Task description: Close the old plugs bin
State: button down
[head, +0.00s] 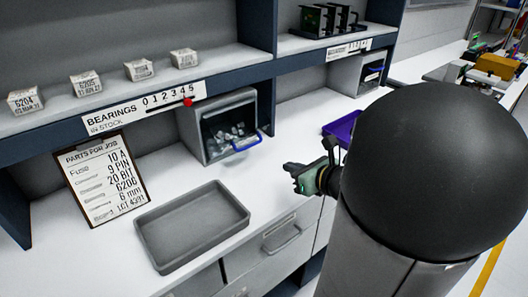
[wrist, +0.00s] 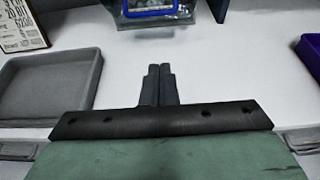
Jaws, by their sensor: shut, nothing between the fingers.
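A grey bin (head: 205,147) with a blue handle (head: 247,144) stands under the shelf in the head view. Its front is open and small pale pieces show inside. I see no label naming it the old plugs bin. In the wrist view, its lower front and blue handle (wrist: 150,10) show at the top edge, partly cut off. My gripper (head: 290,170) is in front of the bin to its right, apart from it, above the counter's front edge. In the wrist view, my gripper's fingers (wrist: 160,70) are together and empty, pointing toward the bin.
An empty grey tray (head: 190,250) lies on the counter at left, near a leaning parts list (head: 102,178). A purple tray (head: 340,128) is at right. Another grey bin (head: 345,75) stands farther right. Counter between my gripper and the blue-handled bin is clear.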

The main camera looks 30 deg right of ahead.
jog(key=x, duration=1)
jog(key=shift+a, duration=0.2)
jog(key=shift+w+a+r+p, duration=0.1)
jog(key=shift+w+r+p, duration=0.2)
jog(key=shift+w, duration=0.25)
jog(key=shift+w+a+r+p, duration=0.1)
jog(key=shift+w+r+p, duration=0.1)
jog(key=shift+w+r, duration=0.3)
jog(key=shift+w+a+r, duration=0.1)
jog(key=shift+w, duration=0.5)
jog(key=shift+r, duration=0.1)
jog(key=shift+w+r+p, duration=0.2)
jog(key=shift+r+p, duration=0.15)
jog(key=shift+p, duration=0.7)
